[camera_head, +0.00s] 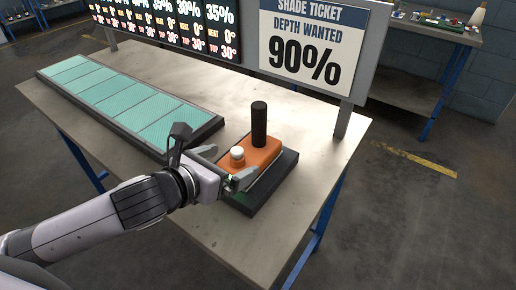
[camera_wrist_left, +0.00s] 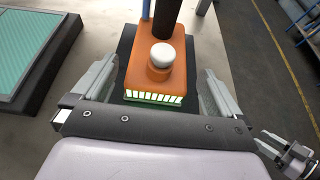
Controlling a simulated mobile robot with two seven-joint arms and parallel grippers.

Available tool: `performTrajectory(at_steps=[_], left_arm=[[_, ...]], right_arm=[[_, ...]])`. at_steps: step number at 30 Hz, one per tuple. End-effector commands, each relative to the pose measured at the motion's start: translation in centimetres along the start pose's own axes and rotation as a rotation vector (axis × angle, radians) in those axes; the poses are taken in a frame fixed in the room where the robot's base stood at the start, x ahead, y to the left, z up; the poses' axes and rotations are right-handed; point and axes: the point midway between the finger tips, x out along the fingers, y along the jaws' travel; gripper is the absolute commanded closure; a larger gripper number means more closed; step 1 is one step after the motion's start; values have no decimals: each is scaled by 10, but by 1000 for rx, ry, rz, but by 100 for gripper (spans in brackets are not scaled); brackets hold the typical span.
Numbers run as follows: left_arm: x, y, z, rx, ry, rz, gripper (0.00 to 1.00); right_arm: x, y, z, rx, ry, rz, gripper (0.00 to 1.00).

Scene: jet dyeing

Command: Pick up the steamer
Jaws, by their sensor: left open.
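The steamer is an orange body (camera_head: 256,153) with a black upright handle and a white knob, resting on a dark base pad (camera_head: 272,185) on the table. In the left wrist view the steamer (camera_wrist_left: 158,72) shows a row of lit pale strips on its near edge. My left gripper (camera_head: 234,168) is at the steamer's near end. In the left wrist view its two fingers (camera_wrist_left: 160,92) stand apart on either side of the orange body, with gaps visible. My right gripper is not recognisable in the head view.
A tray of teal panels (camera_head: 128,96) lies to the left on the metal table (camera_head: 215,85). A sign reading 90% (camera_head: 311,46) and a display board (camera_head: 168,27) stand behind the steamer. The table's right edge is close to the base pad.

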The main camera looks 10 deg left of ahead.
Motion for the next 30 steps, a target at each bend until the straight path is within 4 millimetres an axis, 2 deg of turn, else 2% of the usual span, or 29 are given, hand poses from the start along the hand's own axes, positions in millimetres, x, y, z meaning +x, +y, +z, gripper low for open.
performTrajectory(at_steps=[8,18,29,30], left_arm=[[22,0,1,-5,-1,-1,0],[62,0,3,-5,-1,-1,0],[68,0,3,-3,-1,-1,0],[68,0,3,-3,-1,-1,13]], right_arm=[[-1,-1,3,1,-8,-3,57],[-1,-2,3,1,-8,-3,57],[-1,-2,3,1,-8,-3,57],[-1,-2,3,1,-8,-3,57]])
